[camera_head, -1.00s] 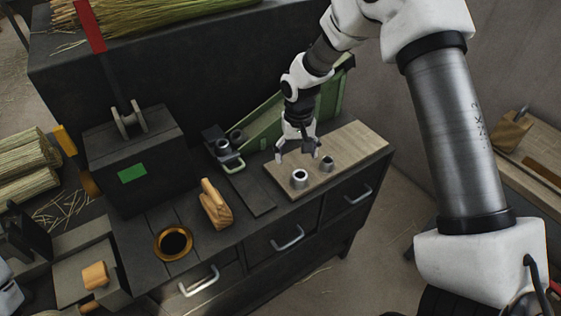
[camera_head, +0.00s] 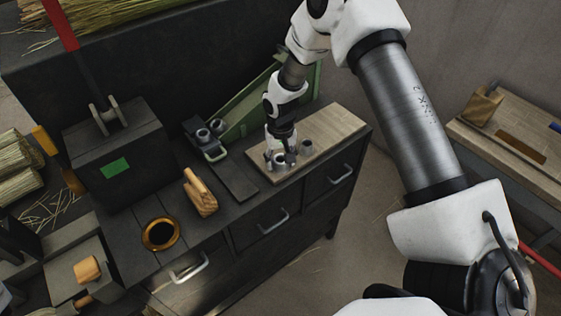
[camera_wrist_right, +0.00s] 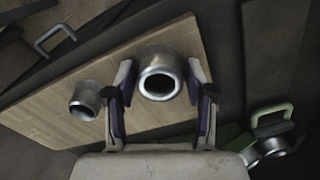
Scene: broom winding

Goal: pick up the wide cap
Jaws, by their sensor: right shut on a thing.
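The wide cap (camera_head: 280,159) is a short grey metal ring on the wooden board (camera_head: 333,126). In the right wrist view the wide cap (camera_wrist_right: 160,76) stands between the two fingers, with its dark open mouth facing the camera. My right gripper (camera_head: 279,163) is shut on it; the right wrist view shows the fingers (camera_wrist_right: 161,88) on either side. I cannot tell whether the cap is clear of the board. A smaller metal cap (camera_head: 304,147) stands just right of the gripper; it also shows in the right wrist view (camera_wrist_right: 85,98). My left gripper is out of view.
A green-framed fixture with metal rings (camera_head: 210,138) stands left of the board. A wooden block (camera_head: 200,193) and a brass-rimmed hole (camera_head: 160,234) lie farther left on the dark bench. A box with a green label (camera_head: 115,168) stands behind them.

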